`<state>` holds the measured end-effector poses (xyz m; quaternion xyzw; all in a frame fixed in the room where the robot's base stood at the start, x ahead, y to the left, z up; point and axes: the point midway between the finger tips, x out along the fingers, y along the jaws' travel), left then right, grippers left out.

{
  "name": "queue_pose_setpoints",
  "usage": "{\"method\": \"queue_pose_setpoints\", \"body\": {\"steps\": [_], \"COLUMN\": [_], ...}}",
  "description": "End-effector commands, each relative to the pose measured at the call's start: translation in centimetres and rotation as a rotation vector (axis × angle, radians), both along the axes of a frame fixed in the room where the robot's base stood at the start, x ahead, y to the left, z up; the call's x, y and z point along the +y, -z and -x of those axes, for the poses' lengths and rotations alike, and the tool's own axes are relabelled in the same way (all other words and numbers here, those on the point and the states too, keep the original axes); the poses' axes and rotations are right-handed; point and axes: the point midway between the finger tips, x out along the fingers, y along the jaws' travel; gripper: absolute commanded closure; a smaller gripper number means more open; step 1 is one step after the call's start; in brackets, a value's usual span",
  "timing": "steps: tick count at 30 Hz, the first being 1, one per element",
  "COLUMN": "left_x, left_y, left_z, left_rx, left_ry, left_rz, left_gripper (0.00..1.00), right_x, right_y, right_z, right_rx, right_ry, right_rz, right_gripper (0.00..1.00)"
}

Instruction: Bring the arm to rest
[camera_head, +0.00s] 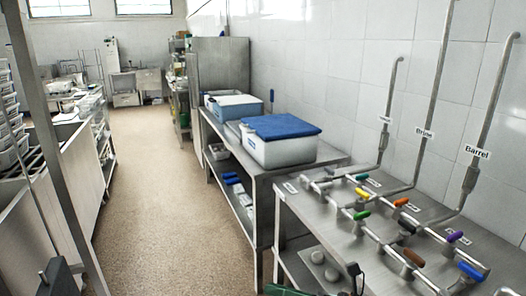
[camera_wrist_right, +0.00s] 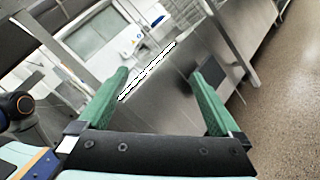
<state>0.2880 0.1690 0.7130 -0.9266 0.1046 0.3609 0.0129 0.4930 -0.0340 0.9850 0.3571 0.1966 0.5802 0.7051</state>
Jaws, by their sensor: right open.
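My right gripper (camera_wrist_right: 160,78) is open in the right wrist view, its two green fingers spread wide apart. No object is held between them; only a steel counter side and a pale strip with dark slots show behind the gap. In the head view, parts of the right gripper (camera_head: 318,285) show at the bottom edge, low in front of the steel table with valves (camera_head: 330,217). A dark grey-green piece at the lower left edge of the head view may be part of my left gripper; its fingers cannot be made out.
Pipes with coloured valve handles rise from the steel table at right. Behind it a steel bench (camera_head: 262,178) bears a white tub with a blue lid (camera_head: 282,152) and a blue-grey box (camera_head: 236,107). Stacked baskets (camera_head: 10,125) stand at left. The speckled floor (camera_head: 155,200) between is clear.

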Motion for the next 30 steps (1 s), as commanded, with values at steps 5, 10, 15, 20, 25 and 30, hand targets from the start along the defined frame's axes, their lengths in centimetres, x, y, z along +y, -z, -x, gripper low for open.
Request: {"method": "queue_pose_setpoints", "body": {"steps": [5, 10, 15, 20, 25, 30], "left_x": [0.0, 0.0, 0.0, -0.1, 0.0, 0.0], "left_y": [-0.6, -1.0, -1.4, -1.7, -1.9, -1.9], "left_z": [0.1, 0.1, 0.1, 0.2, 0.2, 0.2], "left_rx": [0.002, 0.002, 0.003, 0.003, 0.003, 0.004], "left_ry": [-0.001, -0.001, 0.0, 0.0, 0.0, -0.001], "left_rz": [0.0, 0.002, 0.001, 0.001, 0.001, 0.001], "left_gripper": [0.5, 0.5, 0.5, 0.5, 0.5, 0.5], "right_x": [-1.1, -4.6, -8.7, -11.7, -13.1, -13.4], "right_y": [2.5, 7.7, 15.0, 21.1, 24.4, 25.3], "right_z": [0.3, 1.7, 6.4, 13.2, 18.9, 20.7], "right_rx": [0.495, 0.983, 1.466, 1.838, 2.061, 2.123], "right_ry": [0.236, 0.469, 0.721, 0.952, 1.119, 1.173], "right_rz": [-0.339, -0.653, -0.973, -1.248, -1.434, -1.49], "right_gripper": [0.0, 0.0, 0.0, 0.0, 0.0, 0.0]}}
